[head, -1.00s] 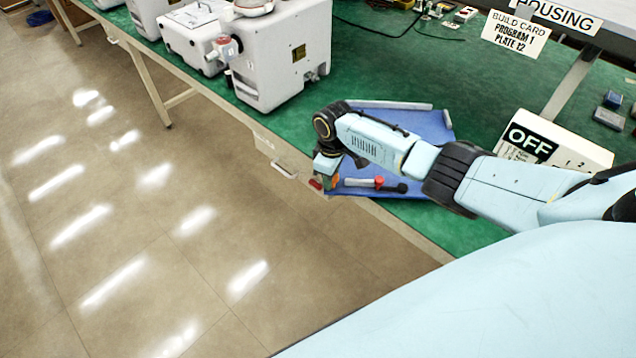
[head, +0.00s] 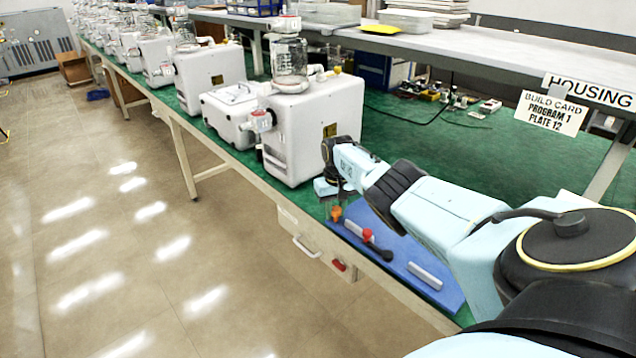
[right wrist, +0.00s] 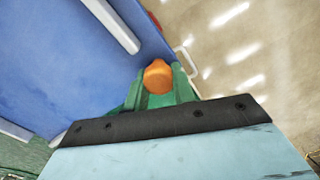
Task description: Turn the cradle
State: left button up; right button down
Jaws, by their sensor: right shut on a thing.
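A flat blue board with grey rails, which I take to be the cradle (head: 437,256), lies on the green bench near its front edge. It also shows in the right wrist view (right wrist: 60,60). A red knob (head: 368,235) with a black handle sits near its front-left rail. My right gripper (head: 336,206) is at the board's left end. Its green fingers (right wrist: 158,90) are shut on an orange knob (right wrist: 158,75), which also shows in the head view (head: 336,214). My right arm hides part of the board's back. My left gripper is not in view.
A white pump housing (head: 310,125) with a glass jar stands just left of my right gripper, with more pumps along the bench. The green bench top (head: 440,140) behind my arm is mostly clear. A build card (head: 550,112) hangs from the shelf at right.

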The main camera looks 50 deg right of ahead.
jog(key=shift+w+d+r, duration=0.15)
jog(key=shift+d, duration=0.05)
dwell(0.3)
jog(key=c, duration=1.5)
grip_release()
jog(key=shift+w+d, duration=0.1)
jog(key=o, duration=0.3)
jog(key=shift+o, duration=0.2)
jog(key=shift+r, duration=0.25)
notch_tip(320, 180, up, 5)
jog(key=p, duration=0.3)
jog(key=shift+f, duration=0.1)
notch_tip(320, 180, up, 8)
jog(key=p, duration=0.1)
jog(key=shift+p, duration=0.4)
